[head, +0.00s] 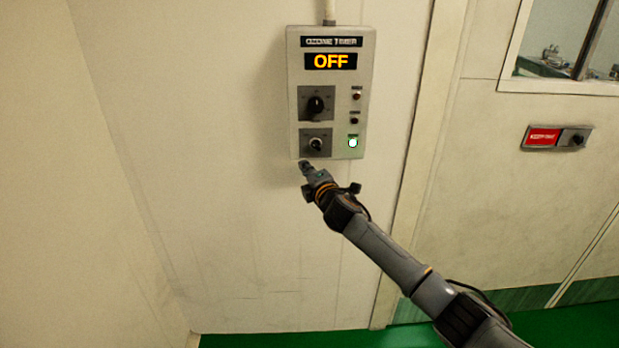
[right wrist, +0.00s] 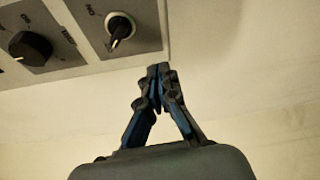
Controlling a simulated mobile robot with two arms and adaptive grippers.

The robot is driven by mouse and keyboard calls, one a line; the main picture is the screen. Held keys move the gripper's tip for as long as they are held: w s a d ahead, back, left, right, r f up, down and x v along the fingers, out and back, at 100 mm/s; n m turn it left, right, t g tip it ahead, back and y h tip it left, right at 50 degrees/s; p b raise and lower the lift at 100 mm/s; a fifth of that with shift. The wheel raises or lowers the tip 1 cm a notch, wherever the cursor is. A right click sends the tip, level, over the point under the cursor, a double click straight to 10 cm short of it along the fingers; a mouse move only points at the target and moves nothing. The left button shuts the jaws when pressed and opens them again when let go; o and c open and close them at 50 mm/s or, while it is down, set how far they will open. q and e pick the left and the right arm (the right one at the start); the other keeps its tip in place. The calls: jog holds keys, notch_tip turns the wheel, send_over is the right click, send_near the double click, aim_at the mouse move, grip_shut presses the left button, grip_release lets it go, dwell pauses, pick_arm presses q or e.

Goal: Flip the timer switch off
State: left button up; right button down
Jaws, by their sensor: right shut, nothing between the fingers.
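The grey timer panel (head: 329,95) is fixed to the wall and its display (head: 331,61) reads OFF in orange. Its lower switch (head: 316,144) is a small knob on a dark plate; it also shows in the right wrist view (right wrist: 120,28). A larger black dial (head: 315,105) sits above it and also shows in the right wrist view (right wrist: 30,46). My right gripper (head: 304,165) is shut and empty just below the panel's bottom edge; in the right wrist view its fingertips (right wrist: 159,70) meet below the lower switch, apart from it. My left gripper is not in view.
A green light (head: 353,142) glows at the panel's lower right, under two dark buttons. A red-labelled switch box (head: 556,137) is on the wall at right, below a window (head: 565,45). The wall left of the panel is clear.

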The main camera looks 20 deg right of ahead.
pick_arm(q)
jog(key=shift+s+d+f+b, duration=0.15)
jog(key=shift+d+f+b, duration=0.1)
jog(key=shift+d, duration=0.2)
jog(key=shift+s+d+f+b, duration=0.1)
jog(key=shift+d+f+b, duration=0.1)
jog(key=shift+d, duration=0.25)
pick_arm(e)
jog(key=s+r, duration=0.1)
jog(key=s, duration=0.5)
jog(key=shift+s+r, duration=0.3)
jog(key=shift+s, duration=0.1)
jog(key=shift+f, duration=0.15)
